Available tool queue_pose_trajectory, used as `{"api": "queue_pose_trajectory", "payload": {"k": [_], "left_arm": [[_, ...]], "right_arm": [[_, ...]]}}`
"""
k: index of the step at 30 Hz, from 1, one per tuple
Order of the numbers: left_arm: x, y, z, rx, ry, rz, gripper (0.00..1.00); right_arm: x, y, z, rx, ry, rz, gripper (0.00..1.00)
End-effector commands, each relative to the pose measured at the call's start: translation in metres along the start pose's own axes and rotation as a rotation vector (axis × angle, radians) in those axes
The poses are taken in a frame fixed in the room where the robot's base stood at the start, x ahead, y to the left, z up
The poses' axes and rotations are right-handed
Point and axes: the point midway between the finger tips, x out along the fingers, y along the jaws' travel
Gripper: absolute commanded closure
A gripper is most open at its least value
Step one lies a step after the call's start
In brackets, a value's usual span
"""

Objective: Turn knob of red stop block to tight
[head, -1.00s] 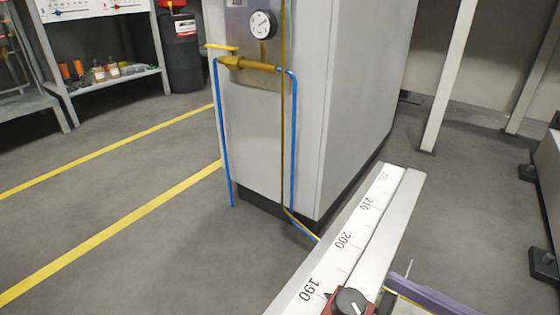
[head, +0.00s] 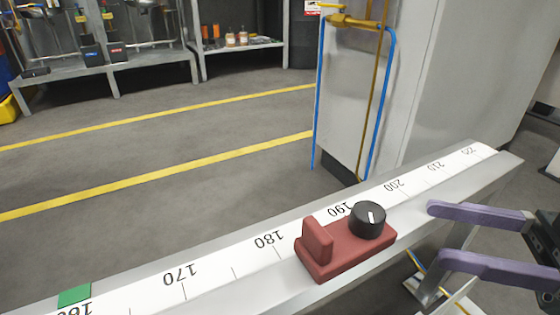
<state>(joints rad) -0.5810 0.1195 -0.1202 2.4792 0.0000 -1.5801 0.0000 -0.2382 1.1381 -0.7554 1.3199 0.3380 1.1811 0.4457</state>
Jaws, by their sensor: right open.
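The red stop block (head: 331,258) sits on the white track (head: 222,270) with a printed scale, near the 190 mark. Its black knob (head: 367,221) is on the right part of its top, and the white pointer line on the knob stands roughly upright in the picture. An upright red tab is at the block's left end. My right gripper (head: 435,237) is open, its two purple fingers pointing left, to the right of the knob and apart from it. My left gripper is not in view.
A green marker (head: 75,295) lies on the track near 160. A grey cabinet (head: 440,90) with blue and brown pipes stands behind the track. Shelves (head: 240,48) with bottles stand at the back. The floor (head: 150,170) with yellow lines is clear.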

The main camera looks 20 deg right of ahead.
Motion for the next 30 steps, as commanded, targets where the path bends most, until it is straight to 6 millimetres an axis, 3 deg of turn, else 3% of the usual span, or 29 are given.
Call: {"api": "queue_pose_trajectory", "payload": {"k": [9, 15, 26, 30], "left_arm": [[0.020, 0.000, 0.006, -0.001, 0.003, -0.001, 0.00], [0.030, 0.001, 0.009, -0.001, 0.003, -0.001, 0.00], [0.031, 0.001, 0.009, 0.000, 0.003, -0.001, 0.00], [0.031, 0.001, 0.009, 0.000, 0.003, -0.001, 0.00]], "right_arm": [[0.058, -0.001, 0.002, -0.002, 0.007, -0.002, 0.27], [0.085, -0.001, 0.001, -0.001, 0.004, -0.001, 0.27], [0.093, -0.001, -0.001, 0.000, 0.001, 0.001, 0.27], [0.093, -0.001, -0.001, -0.001, 0.001, 0.000, 0.40]]}}
